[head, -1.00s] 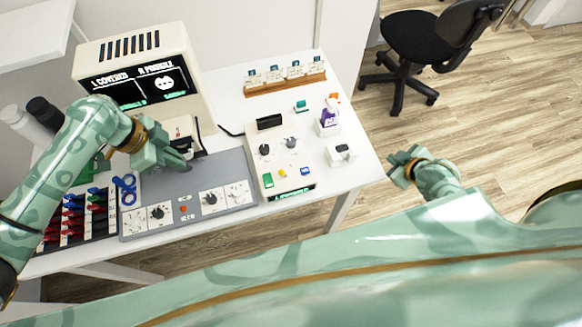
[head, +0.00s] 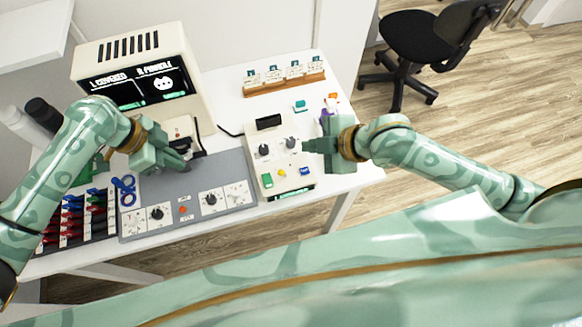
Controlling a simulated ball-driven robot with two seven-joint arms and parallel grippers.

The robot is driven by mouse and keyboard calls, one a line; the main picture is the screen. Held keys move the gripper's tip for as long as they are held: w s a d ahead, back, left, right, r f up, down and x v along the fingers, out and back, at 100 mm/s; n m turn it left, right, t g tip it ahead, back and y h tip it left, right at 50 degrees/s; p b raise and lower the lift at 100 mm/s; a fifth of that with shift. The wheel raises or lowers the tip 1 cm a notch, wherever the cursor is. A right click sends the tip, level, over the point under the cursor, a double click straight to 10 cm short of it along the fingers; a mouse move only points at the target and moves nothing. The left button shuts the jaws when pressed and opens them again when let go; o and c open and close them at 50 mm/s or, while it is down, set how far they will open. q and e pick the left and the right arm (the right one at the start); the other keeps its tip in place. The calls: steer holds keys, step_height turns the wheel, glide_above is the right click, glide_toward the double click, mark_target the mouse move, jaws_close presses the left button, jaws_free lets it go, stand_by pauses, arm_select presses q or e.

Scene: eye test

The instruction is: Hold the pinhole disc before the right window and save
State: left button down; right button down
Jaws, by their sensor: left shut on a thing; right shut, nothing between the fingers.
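The tester (head: 128,55) stands at the back left, and its lit screen (head: 140,85) reads "L COVERED" and "R PINHOLE" with a face icon. My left gripper (head: 188,163) is shut low in front of the tester. The thing in its fingers, perhaps the pinhole disc, is mostly hidden. The right window is hidden too. My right gripper (head: 309,146) is shut and empty, its tips at the right edge of the control box (head: 270,152). The box has dark knobs, green (head: 268,181), yellow (head: 283,173) and blue (head: 304,171) buttons; I cannot tell which saves.
A grey panel (head: 190,178) with dials lies in front of the tester, with a blue two-ringed thing (head: 125,190) at its left. A rack (head: 100,226) of red, blue and green pieces is at the far left. A wooden card rail (head: 285,88) stands at the back.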

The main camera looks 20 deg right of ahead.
mark_target(309, 172)
steer(key=shift+f, duration=0.1)
steer(key=shift+f, duration=4.35)
steer(key=shift+f, duration=0.4)
steer(key=shift+f, duration=0.4)
steer(key=shift+r, duration=0.85)
steer(key=shift+r, duration=0.1)
